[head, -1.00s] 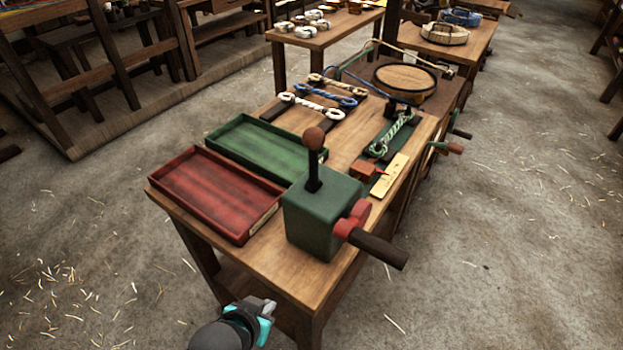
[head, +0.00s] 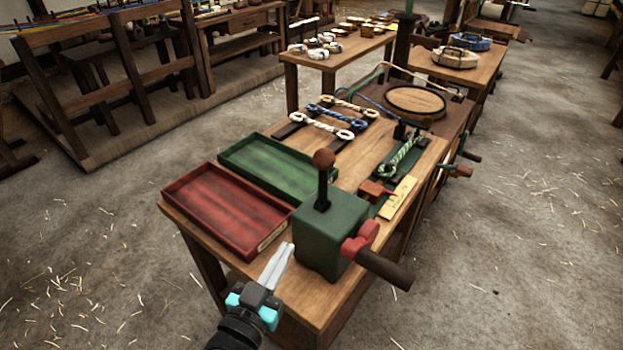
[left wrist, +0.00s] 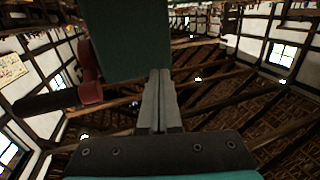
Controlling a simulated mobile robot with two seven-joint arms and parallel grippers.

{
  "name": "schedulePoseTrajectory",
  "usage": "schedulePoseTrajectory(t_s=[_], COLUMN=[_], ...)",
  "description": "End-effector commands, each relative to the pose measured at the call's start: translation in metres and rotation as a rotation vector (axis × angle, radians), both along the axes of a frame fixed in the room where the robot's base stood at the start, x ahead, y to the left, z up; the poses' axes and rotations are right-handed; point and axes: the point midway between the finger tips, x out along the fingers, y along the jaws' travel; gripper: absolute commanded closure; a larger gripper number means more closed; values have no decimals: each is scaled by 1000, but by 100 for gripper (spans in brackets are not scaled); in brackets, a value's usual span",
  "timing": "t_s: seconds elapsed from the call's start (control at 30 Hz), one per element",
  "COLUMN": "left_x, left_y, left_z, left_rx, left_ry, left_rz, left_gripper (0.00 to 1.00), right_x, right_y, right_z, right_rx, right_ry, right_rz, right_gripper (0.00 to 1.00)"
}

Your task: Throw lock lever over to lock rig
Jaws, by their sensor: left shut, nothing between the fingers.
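The green rig box (head: 328,236) stands at the near end of the wooden bench. The lock lever (head: 323,180), a dark upright shaft with a round brown knob, rises from its top and looks about upright. A red hub with a dark handle (head: 384,269) sticks out from the box's right side. My left gripper (head: 287,248) is shut and empty, just left of the box, its fingers pointing up. In the left wrist view the fingers (left wrist: 158,75) are together beside the green box (left wrist: 125,40); the lever is not visible there. My right gripper is not in view.
A red tray (head: 205,198) and a green tray (head: 260,150) lie left of the box. Behind it are a small red block, a yellow plate (head: 398,196) and a green rope piece (head: 400,157). White and blue rope pieces (head: 340,110) lie further back. Air above the box is clear.

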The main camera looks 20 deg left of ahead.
Motion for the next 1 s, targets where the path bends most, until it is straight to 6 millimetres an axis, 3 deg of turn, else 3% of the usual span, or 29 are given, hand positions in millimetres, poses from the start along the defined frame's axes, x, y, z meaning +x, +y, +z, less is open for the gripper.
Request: schedulePoseTrajectory(t_s=[0.3,0.5,0.7,1.0], left_x=[-20,-39,-50,-52], left_y=[-4,-8,-9,-9], left_z=[50,72,82,84], left_rx=[-33,-48,-57,-58], left_ry=[-346,-515,-598,-609], left_rz=[-42,-71,-87,-90], left_gripper=[100,100,100,100], right_x=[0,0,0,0], right_y=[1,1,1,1], right_z=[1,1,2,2], right_rx=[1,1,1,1], right_ry=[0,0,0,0], right_rz=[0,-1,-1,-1], right_gripper=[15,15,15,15])
